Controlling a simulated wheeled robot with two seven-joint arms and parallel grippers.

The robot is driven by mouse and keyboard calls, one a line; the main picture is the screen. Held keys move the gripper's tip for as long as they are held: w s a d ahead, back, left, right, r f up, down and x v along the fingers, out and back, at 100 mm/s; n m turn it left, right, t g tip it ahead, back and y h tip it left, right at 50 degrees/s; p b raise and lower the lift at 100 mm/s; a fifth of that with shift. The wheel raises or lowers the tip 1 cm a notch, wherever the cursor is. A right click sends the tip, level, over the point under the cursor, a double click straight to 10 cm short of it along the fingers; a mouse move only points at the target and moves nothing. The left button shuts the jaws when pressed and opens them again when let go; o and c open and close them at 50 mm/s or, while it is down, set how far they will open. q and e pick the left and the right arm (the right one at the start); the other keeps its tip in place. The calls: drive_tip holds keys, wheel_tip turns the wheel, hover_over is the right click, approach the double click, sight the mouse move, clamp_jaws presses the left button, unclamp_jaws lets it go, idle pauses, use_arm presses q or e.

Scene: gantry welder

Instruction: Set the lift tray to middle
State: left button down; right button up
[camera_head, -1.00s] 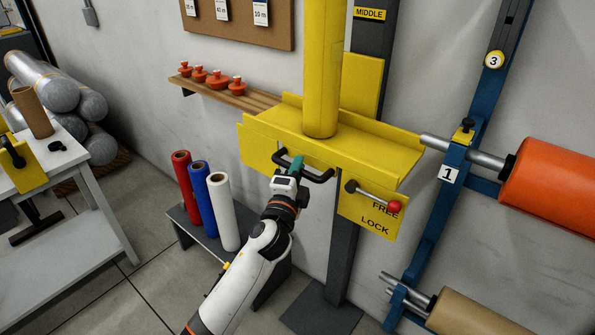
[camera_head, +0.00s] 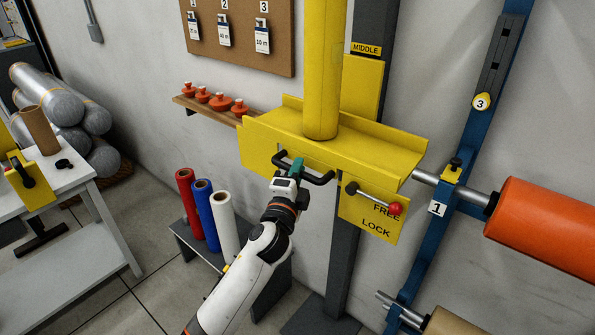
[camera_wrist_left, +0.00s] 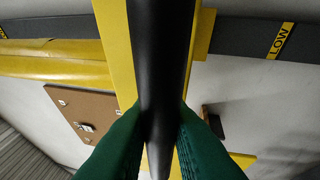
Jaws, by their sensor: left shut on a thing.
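The yellow lift tray (camera_head: 400,153) rides on a dark grey mast (camera_head: 370,25) and bears an upright yellow cylinder (camera_head: 322,70). The top edge of its yellow back plate (camera_head: 362,85) is just below the MIDDLE label (camera_head: 366,49). My left gripper (camera_head: 293,168) is shut on the tray's black handle (camera_head: 318,180). In the left wrist view, its green fingers lie either side of the handle (camera_wrist_left: 160,60), and a LOW label (camera_wrist_left: 282,40) shows on the mast. The lever's red knob (camera_head: 396,208) is by the word FREE, above LOCK. My right gripper is out of view.
A wooden shelf with orange knobs (camera_head: 221,102) is on the wall at left. Red, blue and white rolls (camera_head: 224,225) stand on a low bench below. A blue rack (camera_head: 437,235) with an orange roll (camera_head: 550,226) is at right.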

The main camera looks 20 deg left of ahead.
use_arm(q)
drive_tip(key=shift+r, duration=0.5)
drive_tip(key=c, duration=1.4)
unclamp_jaws()
drive_tip(key=shift+o, duration=0.2)
drive_tip(key=shift+f, duration=0.15)
drive_tip(key=shift+s+f, duration=0.1)
drive_tip(key=shift+f, duration=0.05)
drive_tip(key=s+f+b, duration=0.2)
drive_tip(key=s+b, duration=0.1)
drive_tip(key=s, duration=0.8)
drive_tip(key=shift+s+d, duration=0.25)
drive_tip(key=shift+s, duration=0.1)
